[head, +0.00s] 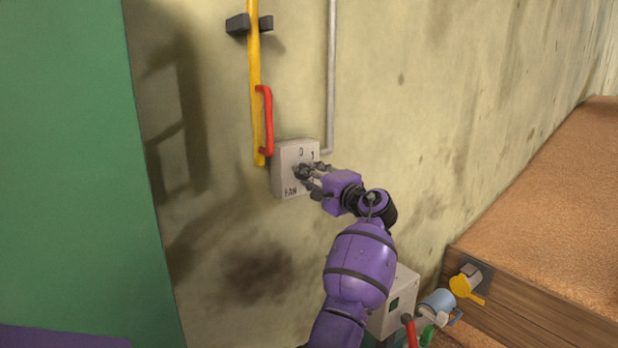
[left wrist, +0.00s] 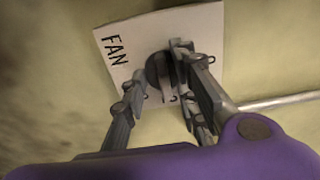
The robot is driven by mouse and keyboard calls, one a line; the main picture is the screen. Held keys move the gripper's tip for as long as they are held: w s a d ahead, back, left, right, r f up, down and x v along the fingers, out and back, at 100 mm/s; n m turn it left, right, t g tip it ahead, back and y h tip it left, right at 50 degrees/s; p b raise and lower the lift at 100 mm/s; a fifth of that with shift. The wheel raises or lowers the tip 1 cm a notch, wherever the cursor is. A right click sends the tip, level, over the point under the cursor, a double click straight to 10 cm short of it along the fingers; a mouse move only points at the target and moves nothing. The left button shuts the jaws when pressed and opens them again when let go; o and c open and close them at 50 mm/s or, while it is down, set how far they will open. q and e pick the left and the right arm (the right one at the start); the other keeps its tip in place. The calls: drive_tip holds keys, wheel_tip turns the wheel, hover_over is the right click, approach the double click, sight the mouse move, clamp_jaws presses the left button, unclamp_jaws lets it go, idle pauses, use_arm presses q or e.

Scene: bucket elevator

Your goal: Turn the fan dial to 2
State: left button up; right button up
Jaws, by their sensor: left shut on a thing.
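The fan box (head: 281,158) is a pale box on the wall, marked FAN, with 0 at its top and 1 at its upper right. A 2 cannot be read. The dark round dial (head: 301,172) is on its front, partly hidden by my fingers. My left gripper (head: 309,175) is at the dial from the right, shut on it. In the left wrist view the dial (left wrist: 157,72) sits between the two fingers, and the box (left wrist: 138,38) is behind. Which mark the dial points at cannot be told. My right gripper is not in view.
A yellow bar (head: 254,60) with a red handle (head: 268,120) is just above left of the box. A grey pipe (head: 331,75) runs down on its right. Below right are a pale box (head: 405,290), a blue cup-like part (head: 436,301) and a wooden-sided platform (head: 545,312).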

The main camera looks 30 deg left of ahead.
use_arm(q)
drive_tip(key=shift+f, duration=0.7)
drive_tip(key=o, duration=1)
drive_tip(key=shift+r, duration=0.15)
drive_tip(key=shift+r, duration=0.2)
drive_tip(key=shift+d, duration=0.1)
drive_tip(key=v, duration=1.2)
drive_tip(key=shift+w, duration=0.1)
